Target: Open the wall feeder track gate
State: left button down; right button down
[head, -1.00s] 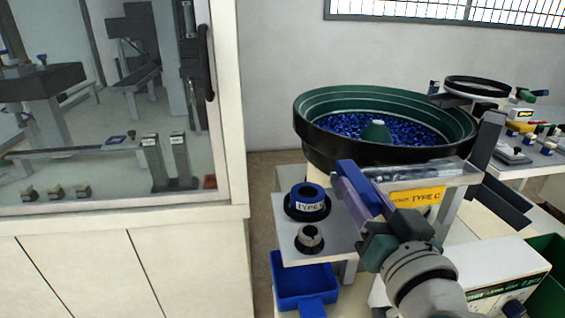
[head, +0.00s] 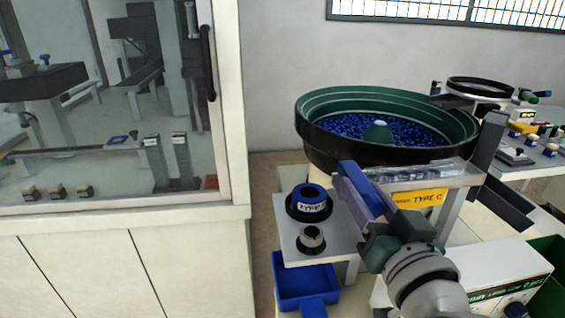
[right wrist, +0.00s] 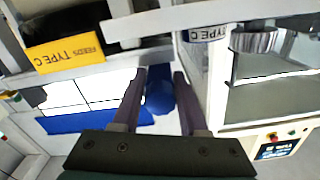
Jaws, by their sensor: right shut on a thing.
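The wall feeder is a green-lined bowl (head: 345,160) with a black outer rim, full of small blue parts. Its grey track (head: 430,176) runs along the front, above a yellow "TYPE C" label (head: 418,198). My right gripper (head: 347,182) reaches in from the lower right to the track's left end. In the right wrist view its two purple fingers (right wrist: 158,80) stand on either side of a blue, round-ended piece (right wrist: 159,95), and they are shut on it. This looks like the gate's handle; the fingers hide much of it in the head view. My left gripper is out of view.
A blue-ringed cup (head: 309,197) and a smaller dark ring (head: 310,239) sit on a grey plate (head: 290,232) left of my gripper. A blue bin (head: 303,280) is below. A glazed cabinet (head: 235,150) stands at left. A white control box (head: 500,275) is at lower right.

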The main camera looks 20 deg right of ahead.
aim_at(376, 211)
jog(key=shift+s+a+r, duration=0.1)
jog(key=shift+s, duration=0.15)
jog(key=shift+p+v, duration=0.8)
jog(key=shift+v, duration=0.45)
jog(key=shift+s, duration=0.3)
jog(key=c, duration=0.5)
grip_release()
jog(key=shift+c, duration=0.2)
